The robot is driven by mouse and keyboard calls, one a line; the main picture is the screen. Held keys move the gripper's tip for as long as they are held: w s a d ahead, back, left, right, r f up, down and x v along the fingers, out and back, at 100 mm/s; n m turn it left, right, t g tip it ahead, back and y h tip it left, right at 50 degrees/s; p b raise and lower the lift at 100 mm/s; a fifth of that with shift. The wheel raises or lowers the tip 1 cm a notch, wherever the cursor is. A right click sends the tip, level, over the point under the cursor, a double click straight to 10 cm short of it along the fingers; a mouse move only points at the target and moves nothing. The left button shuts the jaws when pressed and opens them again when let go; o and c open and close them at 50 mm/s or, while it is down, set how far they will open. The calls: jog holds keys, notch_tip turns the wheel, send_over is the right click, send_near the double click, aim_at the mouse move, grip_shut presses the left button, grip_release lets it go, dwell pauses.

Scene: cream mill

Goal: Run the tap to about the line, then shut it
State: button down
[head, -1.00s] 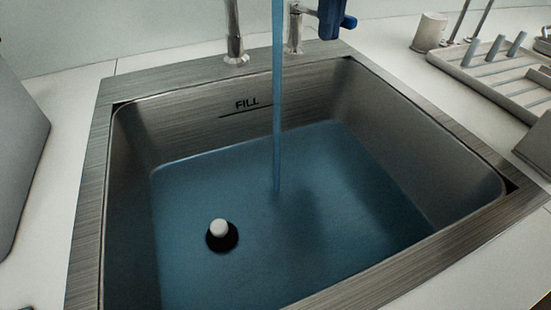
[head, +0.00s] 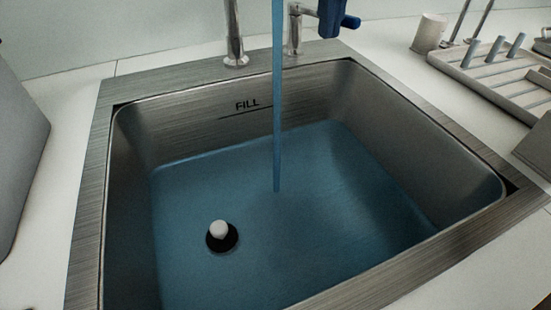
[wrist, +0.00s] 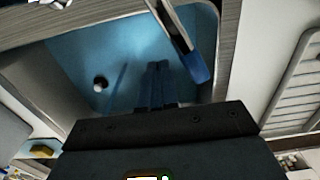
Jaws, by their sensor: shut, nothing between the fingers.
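The steel sink (head: 155,125) holds blue water (head: 300,220). A steady stream (head: 277,120) falls from the tap, whose base (head: 235,50) stands behind the sink; the spout is above the picture. The FILL line (head: 247,112) is on the back wall, and the water's edge there lies clearly below it. The tap lever (head: 295,30) has a blue end (head: 351,21), which also shows in the wrist view (wrist: 196,66). My gripper (wrist: 158,66) is shut and empty, its blue fingers just left of the lever in the wrist view. Whether they touch it I cannot tell.
A dark plug with a white knob (head: 218,231) sits on the sink floor. A drying rack (head: 485,65) and a pale cup (head: 429,33) stand on the right counter. A grey box-like object (head: 18,150) stands at the left.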

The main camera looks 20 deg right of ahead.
notch_tip(320, 180, up, 4)
jog(key=shift+f+p, duration=0.1)
jog(key=shift+p, duration=0.85)
jog(key=w+d, duration=0.2)
jog(key=d, duration=0.4)
jog(key=shift+d, duration=0.25)
jog(key=shift+f+b, duration=1.4)
jog(key=shift+f, duration=0.8)
dwell(3.8)
